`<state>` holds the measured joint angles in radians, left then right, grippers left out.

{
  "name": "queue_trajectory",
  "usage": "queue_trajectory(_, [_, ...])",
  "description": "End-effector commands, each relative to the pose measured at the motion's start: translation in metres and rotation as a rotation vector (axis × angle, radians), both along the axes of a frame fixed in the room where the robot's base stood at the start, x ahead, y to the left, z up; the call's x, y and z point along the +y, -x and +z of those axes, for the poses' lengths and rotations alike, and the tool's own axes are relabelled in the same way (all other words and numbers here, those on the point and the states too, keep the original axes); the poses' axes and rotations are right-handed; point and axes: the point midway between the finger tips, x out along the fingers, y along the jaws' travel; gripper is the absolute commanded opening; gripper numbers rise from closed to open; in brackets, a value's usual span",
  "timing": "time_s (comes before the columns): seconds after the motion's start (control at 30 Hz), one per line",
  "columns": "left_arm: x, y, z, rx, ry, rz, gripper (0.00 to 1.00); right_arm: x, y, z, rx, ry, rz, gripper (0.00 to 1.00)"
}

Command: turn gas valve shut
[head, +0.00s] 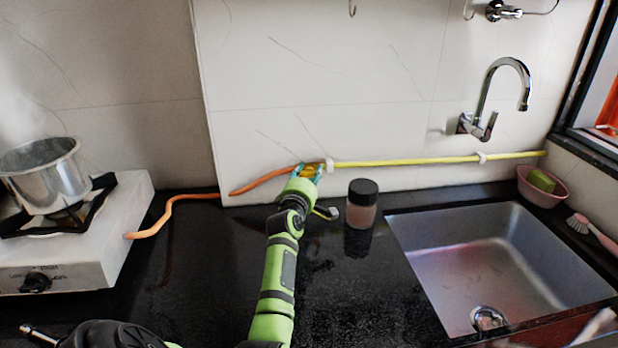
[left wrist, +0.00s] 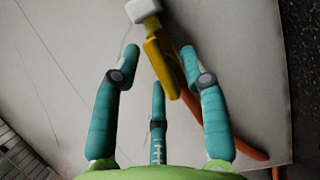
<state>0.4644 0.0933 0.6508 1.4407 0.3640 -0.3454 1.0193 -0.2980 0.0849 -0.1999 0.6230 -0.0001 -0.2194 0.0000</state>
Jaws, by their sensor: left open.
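The gas valve (left wrist: 160,66) shows in the left wrist view as a yellow piece just beyond a white wall clip (left wrist: 142,10). An orange hose (head: 176,200) runs to it from the left, and a yellow pipe (head: 405,161) leads away to the right along the wall. My left gripper (head: 305,170) is at the valve by the wall, and its teal fingers partly hide it in the head view. In the left wrist view my left gripper (left wrist: 160,58) is open, with fingers either side of the valve and visible gaps. I cannot tell whether the lower finger touches it. My right gripper is not in view.
A dark-lidded jar (head: 361,204) stands on the black counter right of my left arm. A steaming pot (head: 45,176) sits on the stove (head: 128,215) at left. The sink (head: 490,275) and tap (head: 490,100) are at right, with a pink bowl (head: 540,190) behind.

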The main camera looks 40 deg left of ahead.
Motion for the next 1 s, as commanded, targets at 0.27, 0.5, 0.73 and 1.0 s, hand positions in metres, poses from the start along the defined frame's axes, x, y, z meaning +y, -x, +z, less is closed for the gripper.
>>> queue_trajectory(0.27, [0.0, 0.0, 0.001, 0.0, -0.001, 0.0, 0.0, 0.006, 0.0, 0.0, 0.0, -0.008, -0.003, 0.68])
queue_trajectory(0.5, [0.0, 0.0, 0.004, 0.015, -0.015, 0.0, 0.0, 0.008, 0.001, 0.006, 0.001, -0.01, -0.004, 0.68])
queue_trajectory(0.73, [-0.001, -0.001, 0.009, 0.096, -0.082, 0.0, 0.0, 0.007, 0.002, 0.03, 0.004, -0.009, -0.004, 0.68])
queue_trajectory(1.0, [-0.002, -0.003, 0.014, 0.275, -0.224, 0.0, 0.0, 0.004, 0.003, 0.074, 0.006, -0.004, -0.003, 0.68])
